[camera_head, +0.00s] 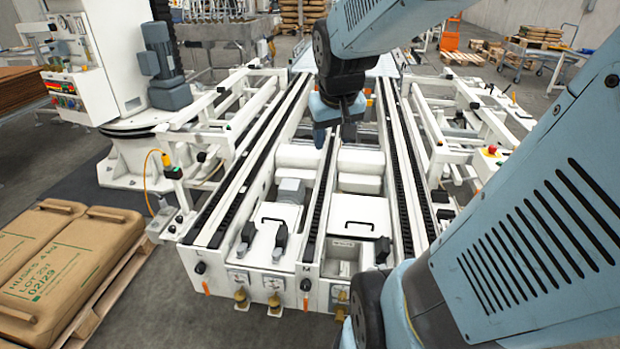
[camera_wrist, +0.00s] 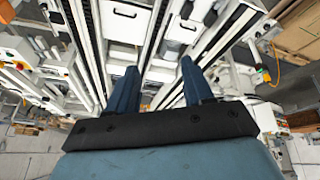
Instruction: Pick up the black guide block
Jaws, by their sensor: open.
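Small black blocks stand at the near end of the white roller conveyor (camera_head: 345,277). I cannot tell which is the guide block. In the wrist view, dark blocks show near the top edge, one at the centre right (camera_wrist: 186,10) and one beside it (camera_wrist: 210,17). My gripper (camera_head: 333,138) hangs above the conveyor, beyond these blocks and well above them. Its two blue fingers (camera_wrist: 158,80) are apart, with nothing between them.
Long rails with black chains (camera_head: 318,195) run away from me. White side frames stand left and right (camera_head: 490,160). A pallet of brown sacks (camera_head: 65,260) lies at the lower left. A white column machine (camera_head: 105,75) stands at the left. The air around my gripper looks clear.

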